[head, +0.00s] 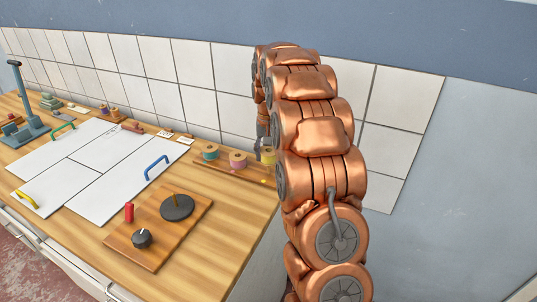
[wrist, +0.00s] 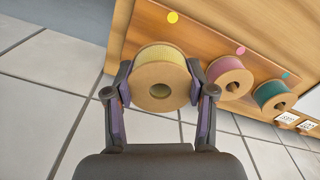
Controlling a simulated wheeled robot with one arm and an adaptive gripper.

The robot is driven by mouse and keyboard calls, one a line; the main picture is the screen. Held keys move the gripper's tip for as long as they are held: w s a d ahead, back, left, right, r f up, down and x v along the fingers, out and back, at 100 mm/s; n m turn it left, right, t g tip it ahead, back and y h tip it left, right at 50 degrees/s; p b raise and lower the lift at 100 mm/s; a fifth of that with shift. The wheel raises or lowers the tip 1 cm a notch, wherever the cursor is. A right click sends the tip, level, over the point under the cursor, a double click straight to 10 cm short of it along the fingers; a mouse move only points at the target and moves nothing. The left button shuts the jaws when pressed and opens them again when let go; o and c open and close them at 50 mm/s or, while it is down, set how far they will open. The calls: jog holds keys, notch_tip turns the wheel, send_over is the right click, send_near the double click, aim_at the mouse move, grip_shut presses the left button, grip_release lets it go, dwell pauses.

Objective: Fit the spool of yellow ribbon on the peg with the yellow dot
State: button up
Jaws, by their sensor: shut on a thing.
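My gripper (wrist: 160,84) is shut on the spool of yellow ribbon (wrist: 159,61), with one finger on each side of its rim. The spool has a brown flange with a round centre hole facing the wrist camera. The yellow dot (wrist: 172,17) is on the wooden board just above the held spool in the wrist view. The peg by that dot is not visible; the spool covers that area, and I cannot tell whether the spool is around it. In the head view, the held spool (head: 268,155) shows at the board's right end, partly behind my arm.
A pink spool (wrist: 229,78) and a teal spool (wrist: 271,96) sit on the board by the pink dot (wrist: 240,50) and teal dot (wrist: 286,75). The tiled wall (head: 190,80) is close behind. A brown board with a black disc (head: 177,207) lies nearer.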

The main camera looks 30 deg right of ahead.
jog(key=shift+f+b, duration=0.95)
jog(key=shift+f, duration=1)
dwell(0.6)
jog(key=o, duration=1.3)
jog(key=shift+o, duration=0.4)
jog(key=shift+o, duration=1.3)
jog(key=shift+r, duration=0.15)
jog(key=shift+r+p, duration=0.75)
jog(key=shift+r, duration=3.75)
